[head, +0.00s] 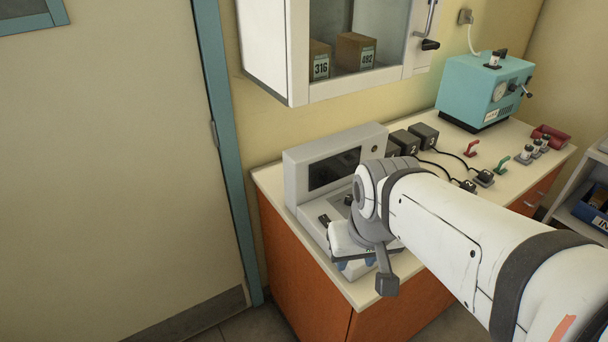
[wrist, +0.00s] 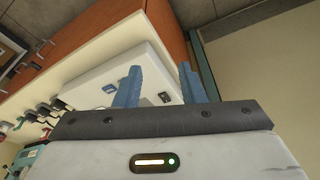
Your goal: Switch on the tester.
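The tester looks to be the grey box with a dark sloped screen (head: 290,168) at the left end of the counter; its front panel carries small dark controls, one a dark switch (head: 324,219). My arm hides much of the panel's right side. In the wrist view the pale panel (wrist: 95,72) shows a small dark rocker switch (wrist: 165,97) between my fingers in the picture. My gripper (wrist: 160,70) has two blue fingers standing apart with nothing between them. It is over the tester's front, and I cannot tell if it touches.
Black numbered boxes (head: 424,135) with cables stand right of the tester. A teal machine (head: 485,90), red and green handles and a red item lie further right on the counter (head: 520,130). A wall cabinet (head: 270,45) hangs above. A door (head: 110,160) is at left.

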